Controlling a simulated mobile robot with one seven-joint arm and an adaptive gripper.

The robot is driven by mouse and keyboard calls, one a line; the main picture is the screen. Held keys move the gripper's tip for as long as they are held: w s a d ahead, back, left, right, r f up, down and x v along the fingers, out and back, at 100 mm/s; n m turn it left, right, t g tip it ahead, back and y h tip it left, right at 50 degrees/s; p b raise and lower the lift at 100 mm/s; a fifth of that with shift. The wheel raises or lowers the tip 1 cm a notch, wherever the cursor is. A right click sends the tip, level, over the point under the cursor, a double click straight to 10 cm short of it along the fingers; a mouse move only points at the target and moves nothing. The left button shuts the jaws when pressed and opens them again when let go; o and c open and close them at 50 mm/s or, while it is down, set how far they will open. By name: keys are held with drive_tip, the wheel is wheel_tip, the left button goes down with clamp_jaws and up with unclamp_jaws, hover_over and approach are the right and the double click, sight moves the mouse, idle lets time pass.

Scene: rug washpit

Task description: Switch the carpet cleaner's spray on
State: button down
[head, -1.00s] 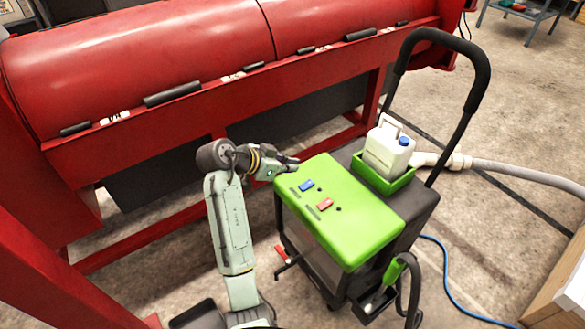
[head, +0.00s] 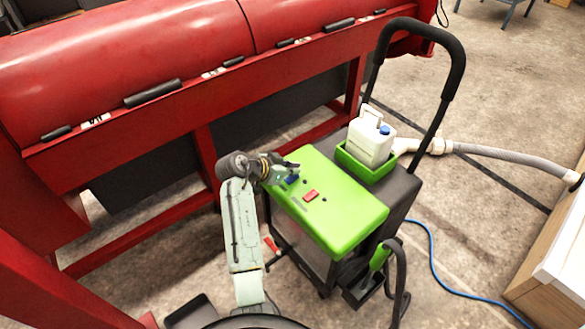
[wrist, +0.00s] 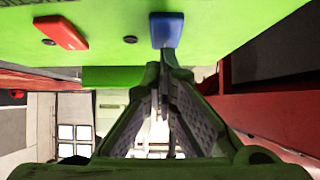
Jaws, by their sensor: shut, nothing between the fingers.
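The carpet cleaner (head: 345,225) has a green top panel with two rocker switches. The blue switch (head: 292,180) is partly covered by my gripper in the head view; it also shows in the wrist view (wrist: 167,29). The red switch (head: 310,195) lies nearer the panel's middle and shows at the wrist view's upper left (wrist: 61,33). A small dark dot sits beside each switch. My gripper (head: 293,170) is shut and empty. In the wrist view its fingertips (wrist: 167,57) meet the edge of the blue switch; I cannot tell whether they press it.
A white jug (head: 370,140) with a blue cap stands in a green tray behind the panel. The cleaner's black handle (head: 455,85) rises at the right. A red machine (head: 130,60) stands close behind my arm. A grey hose (head: 510,162) and blue cable (head: 432,270) lie right.

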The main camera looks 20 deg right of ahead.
drive_tip(key=shift+d+y+p, duration=0.2)
drive_tip(key=shift+y+p, duration=0.1)
drive_tip(key=shift+p, duration=0.1)
drive_tip(key=shift+w+f, duration=0.1)
drive_tip(key=shift+f, duration=0.2)
drive_tip(key=shift+a, duration=0.2)
drive_tip(key=shift+s+a, duration=0.3)
drive_tip(key=shift+a, duration=0.3)
